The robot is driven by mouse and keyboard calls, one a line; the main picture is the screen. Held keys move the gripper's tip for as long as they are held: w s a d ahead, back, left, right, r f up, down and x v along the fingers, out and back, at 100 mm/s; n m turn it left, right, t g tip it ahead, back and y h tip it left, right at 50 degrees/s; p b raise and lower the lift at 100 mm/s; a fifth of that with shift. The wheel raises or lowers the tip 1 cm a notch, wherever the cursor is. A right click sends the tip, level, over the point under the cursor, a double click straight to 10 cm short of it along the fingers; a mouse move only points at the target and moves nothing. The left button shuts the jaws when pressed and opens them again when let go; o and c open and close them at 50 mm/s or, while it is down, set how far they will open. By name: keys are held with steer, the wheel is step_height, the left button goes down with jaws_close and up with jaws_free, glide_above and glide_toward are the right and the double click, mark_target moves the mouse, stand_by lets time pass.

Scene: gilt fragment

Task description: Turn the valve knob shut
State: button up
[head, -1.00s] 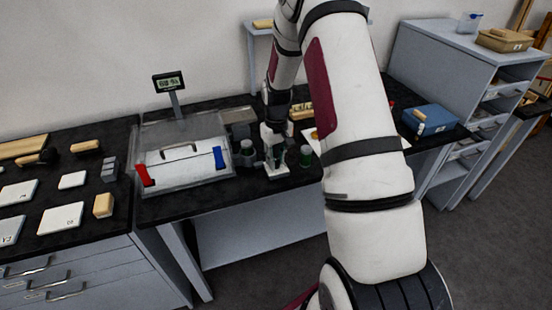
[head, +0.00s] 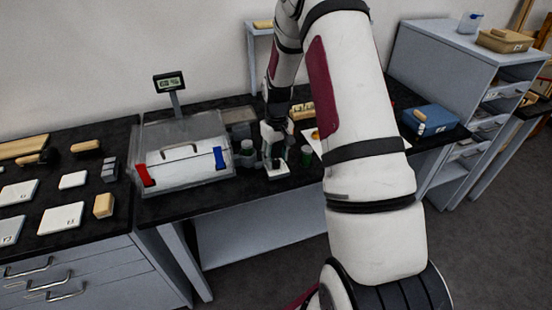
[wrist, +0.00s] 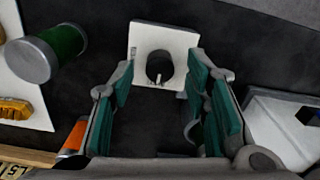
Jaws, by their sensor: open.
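The valve knob (wrist: 158,68) is a round black knob with a small pale mark at its lower edge. It sits on a square white plate (wrist: 179,42) in the wrist view. My gripper (wrist: 162,75) is open, with its green-padded fingers on either side of the knob and a gap to each. I cannot tell how far the fingertips are above the plate. In the head view my gripper (head: 273,155) is over the white plate (head: 280,173) near the bench's front edge, and the knob is hidden.
A clear-sided box (head: 185,165) with red and blue clips stands left of my gripper, a small display (head: 169,84) behind it. A blue box (head: 430,119) is farther right.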

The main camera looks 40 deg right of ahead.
mark_target(276, 161)
step_height(276, 161, up, 11)
stand_by(0.4)
steer(key=shift+r, duration=0.1)
